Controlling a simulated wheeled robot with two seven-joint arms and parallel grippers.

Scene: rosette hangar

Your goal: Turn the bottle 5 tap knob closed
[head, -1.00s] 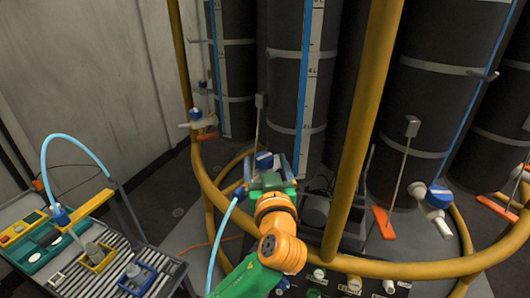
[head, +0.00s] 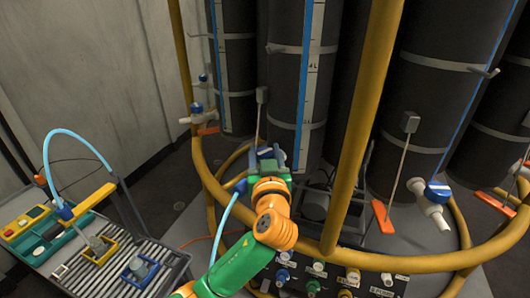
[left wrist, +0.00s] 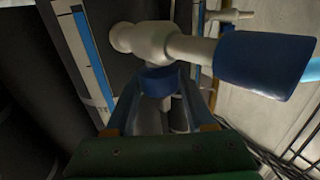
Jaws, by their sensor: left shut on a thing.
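The bottle in the middle (head: 285,75) is a dark cylinder with a white scale and blue strip. Its tap (left wrist: 160,42) is a white body in the left wrist view, with a blue hose sleeve (left wrist: 265,66) to the right. The blue tap knob (left wrist: 160,80) sits below the tap body, between my fingers. My left gripper (head: 268,158) is at this tap and shut on the knob; it also shows in the left wrist view (left wrist: 162,105). In the head view my gripper covers most of the tap. My right gripper is not in view.
A yellow rail ring (head: 420,268) and yellow post (head: 352,130) stand close right of my left arm. A light-blue hose (head: 225,225) hangs beside it. Other taps show left (head: 197,117) and right (head: 432,208). A ribbed tray cart (head: 70,270) is lower left.

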